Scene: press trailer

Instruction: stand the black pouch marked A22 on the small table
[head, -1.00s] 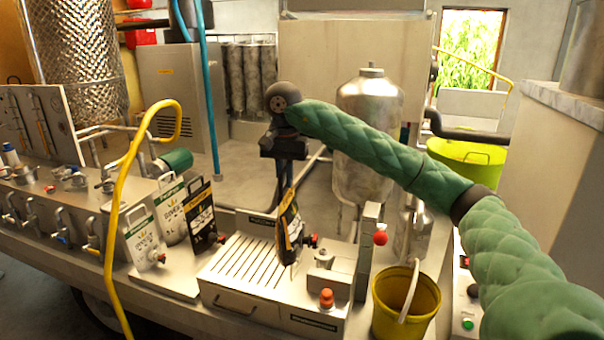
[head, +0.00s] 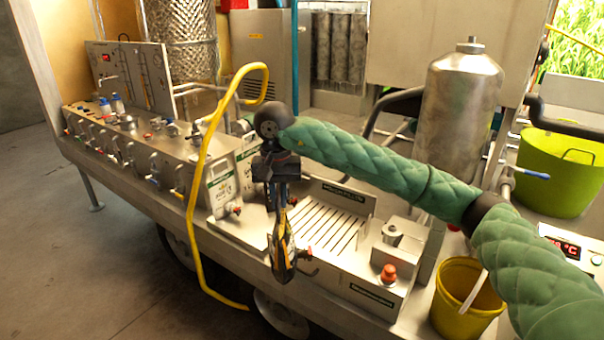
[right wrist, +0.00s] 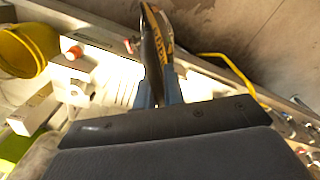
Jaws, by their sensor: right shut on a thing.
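My right gripper (head: 277,196) points down and is shut on a black pouch (head: 283,250) with yellow-orange print and a small red tap. The pouch hangs upright and edge-on in front of the slatted filling station. Its marking cannot be read from here. In the right wrist view the pouch (right wrist: 154,45) stands out beyond the two fingers (right wrist: 159,88) of my right gripper, held between them. My left gripper is not in view. No small table can be made out in these frames.
The slatted station (head: 325,229) with an orange knob (head: 388,273) is right of the pouch. A yellow hose (head: 196,200) hangs over the trailer edge. A yellow bucket (head: 458,318) is at lower right. Bare floor (head: 70,240) lies left.

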